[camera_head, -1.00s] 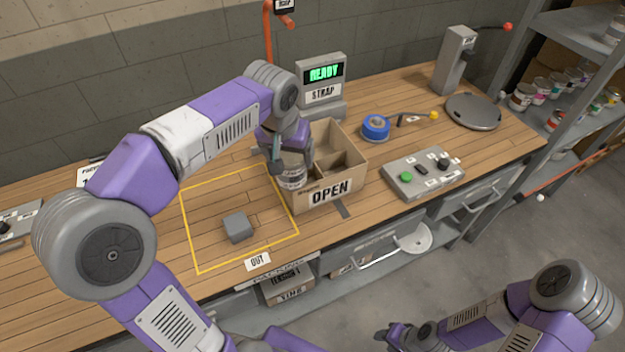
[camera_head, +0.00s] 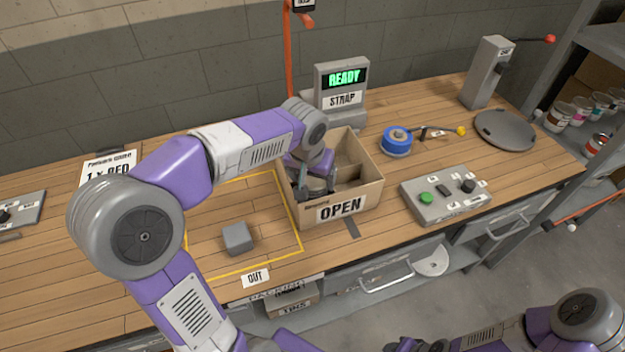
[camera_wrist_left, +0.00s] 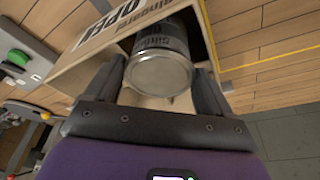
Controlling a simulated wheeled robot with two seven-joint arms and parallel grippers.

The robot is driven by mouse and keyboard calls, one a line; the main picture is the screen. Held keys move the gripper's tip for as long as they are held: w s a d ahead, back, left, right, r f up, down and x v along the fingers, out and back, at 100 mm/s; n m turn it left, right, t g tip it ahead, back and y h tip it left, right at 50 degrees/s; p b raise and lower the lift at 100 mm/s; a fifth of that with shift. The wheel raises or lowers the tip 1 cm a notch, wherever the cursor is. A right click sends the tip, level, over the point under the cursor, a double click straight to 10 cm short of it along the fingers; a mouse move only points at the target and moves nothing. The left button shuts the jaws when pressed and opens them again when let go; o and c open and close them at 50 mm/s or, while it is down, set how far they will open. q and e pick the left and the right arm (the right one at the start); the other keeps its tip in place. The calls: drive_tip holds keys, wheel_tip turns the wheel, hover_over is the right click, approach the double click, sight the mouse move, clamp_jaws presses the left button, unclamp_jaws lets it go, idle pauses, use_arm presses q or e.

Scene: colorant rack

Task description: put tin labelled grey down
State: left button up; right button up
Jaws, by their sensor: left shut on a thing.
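My left gripper (camera_head: 316,193) is shut on the tin and sits low in the left part of the open cardboard box (camera_head: 358,203). In the left wrist view the metal tin (camera_wrist_left: 160,68) is between the two fingers, with its round metal end towards the camera and the box wall beside it. Its label is upside down and too small to read for sure. In the head view the tin is hidden by the gripper and box wall. I cannot tell whether it touches the box floor. My right gripper (camera_head: 415,346) is cut off at the bottom edge.
A grey block (camera_head: 238,238) lies inside the yellow outlined area, left of the box. A READY screen (camera_head: 343,78) stands behind the box. Blue tape (camera_head: 397,141) and a button panel (camera_head: 445,195) are to the right. The box has dividers and empty room on its right side.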

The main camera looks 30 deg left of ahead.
use_arm(q)
drive_tip(key=shift+f, duration=0.1)
drive_tip(key=shift+f, duration=0.1)
drive_tip(key=shift+f+b, duration=0.45)
drive_tip(key=shift+f, duration=0.1)
drive_tip(key=o, duration=1.4)
drive_tip(key=p+v, duration=0.5)
drive_tip(key=v, duration=0.8)
drive_tip(key=shift+w+r, duration=0.15)
drive_tip(key=shift+r, duration=0.05)
